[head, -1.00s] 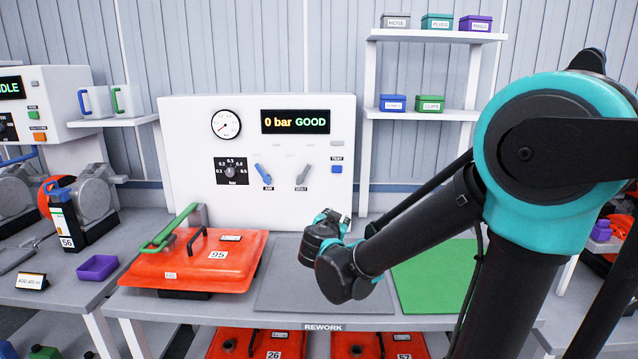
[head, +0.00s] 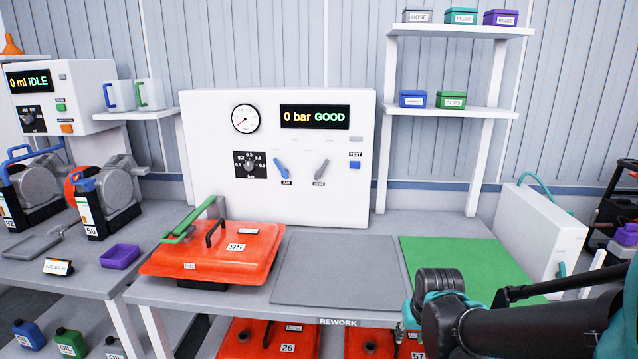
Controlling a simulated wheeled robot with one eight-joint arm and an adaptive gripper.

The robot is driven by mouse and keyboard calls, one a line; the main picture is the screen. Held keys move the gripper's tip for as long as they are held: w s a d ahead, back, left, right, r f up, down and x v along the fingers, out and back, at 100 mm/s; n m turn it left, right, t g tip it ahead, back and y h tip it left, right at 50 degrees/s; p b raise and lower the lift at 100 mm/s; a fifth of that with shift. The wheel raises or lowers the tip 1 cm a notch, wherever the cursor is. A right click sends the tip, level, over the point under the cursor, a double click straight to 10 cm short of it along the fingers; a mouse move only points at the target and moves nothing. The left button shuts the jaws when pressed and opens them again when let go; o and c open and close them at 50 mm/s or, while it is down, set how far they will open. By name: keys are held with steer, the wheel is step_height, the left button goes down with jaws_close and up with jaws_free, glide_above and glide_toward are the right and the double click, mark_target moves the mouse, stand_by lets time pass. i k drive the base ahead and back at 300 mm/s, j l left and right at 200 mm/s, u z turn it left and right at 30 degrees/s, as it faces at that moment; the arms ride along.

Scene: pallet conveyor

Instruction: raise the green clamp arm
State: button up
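The green clamp arm (head: 186,224) lies low and slanted across the left rear part of an orange-red case (head: 225,262) marked 95. The end of my arm, with my gripper (head: 404,336), is at the lower right by the front edge of the bench, well apart from the clamp arm. Its fingers are small and partly hidden by the wrist, so I cannot tell how they stand.
A white test panel (head: 360,180) reading "0 bar GOOD" stands behind the case. A bare grey mat (head: 335,268) and a green mat (head: 465,262) lie to its right. White shelves (head: 460,112) stand behind. A purple tray (head: 119,256) sits on the left bench.

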mark_target(185, 230)
steer(key=u, duration=1.4)
